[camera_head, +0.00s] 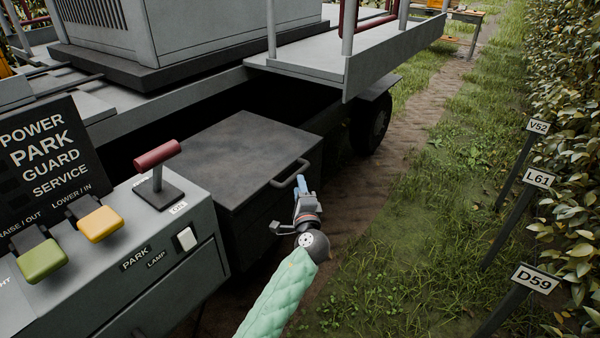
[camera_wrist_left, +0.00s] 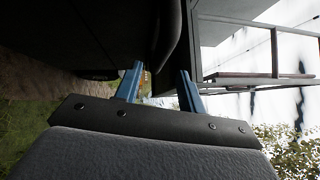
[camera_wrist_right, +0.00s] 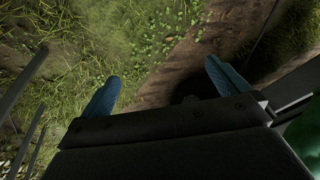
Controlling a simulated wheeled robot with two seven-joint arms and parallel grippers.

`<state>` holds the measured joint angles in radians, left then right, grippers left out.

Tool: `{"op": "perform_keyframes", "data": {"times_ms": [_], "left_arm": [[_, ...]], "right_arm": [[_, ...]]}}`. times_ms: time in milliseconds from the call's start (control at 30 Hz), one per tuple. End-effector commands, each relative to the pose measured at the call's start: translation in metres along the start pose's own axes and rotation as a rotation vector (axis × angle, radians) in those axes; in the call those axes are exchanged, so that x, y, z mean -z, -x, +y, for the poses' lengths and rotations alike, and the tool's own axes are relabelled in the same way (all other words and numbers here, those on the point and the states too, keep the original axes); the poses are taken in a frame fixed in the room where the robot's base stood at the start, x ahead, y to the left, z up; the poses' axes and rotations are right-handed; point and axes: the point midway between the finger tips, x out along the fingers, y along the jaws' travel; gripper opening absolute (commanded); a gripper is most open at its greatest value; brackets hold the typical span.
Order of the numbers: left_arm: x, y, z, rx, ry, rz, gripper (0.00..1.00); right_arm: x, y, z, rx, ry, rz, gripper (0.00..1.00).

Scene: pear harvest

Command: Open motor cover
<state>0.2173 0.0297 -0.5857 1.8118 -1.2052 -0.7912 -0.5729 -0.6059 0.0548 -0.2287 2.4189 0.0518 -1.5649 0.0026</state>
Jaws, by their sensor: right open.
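The motor cover (camera_head: 245,150) is a dark grey, box-shaped lid with its flat top level. A dark bar handle (camera_head: 290,173) is on its right side. My left gripper (camera_head: 301,184) is at the right end of this handle. In the left wrist view, the dark handle (camera_wrist_left: 172,35) reaches down between the blue fingertips of the gripper (camera_wrist_left: 160,70). The fingers stand partly apart, and I cannot tell whether they press on the bar. My right gripper (camera_wrist_right: 165,80) shows only in its own wrist view, open and empty above grass and soil.
A control panel (camera_head: 205,215) with a red-handled lever (camera_head: 157,155) stands close on the left. A grey platform (camera_head: 345,75) overhangs behind the cover. Marker posts (camera_head: 510,170) and a hedge (camera_head: 565,120) line the right. Grass and a dirt track lie clear between.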

Motion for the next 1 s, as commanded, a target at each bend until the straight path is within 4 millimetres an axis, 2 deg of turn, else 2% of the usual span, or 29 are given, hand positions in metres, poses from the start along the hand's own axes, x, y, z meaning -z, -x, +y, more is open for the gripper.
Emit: {"op": "perform_keyframes", "data": {"times_ms": [200, 400, 800, 867, 1000], "left_arm": [[-0.001, -0.034, -0.003, 0.001, -0.001, -0.001, 0.40], [-0.001, -0.055, -0.001, -0.001, 0.001, 0.000, 0.40], [-0.001, -0.062, 0.001, -0.002, 0.002, 0.000, 0.40], [-0.001, -0.062, 0.001, -0.002, 0.002, 0.000, 0.30], [-0.001, -0.062, 0.001, -0.002, 0.002, 0.000, 0.02]], "right_arm": [[-0.002, 0.017, 0.007, -0.020, -0.009, -0.030, 1.00], [-0.005, 0.027, 0.012, -0.034, -0.017, -0.052, 1.00], [-0.007, 0.029, 0.015, -0.039, -0.022, -0.060, 1.00], [-0.007, 0.029, 0.015, -0.039, -0.022, -0.060, 1.00], [-0.007, 0.029, 0.014, -0.039, -0.022, -0.060, 1.00]]}}
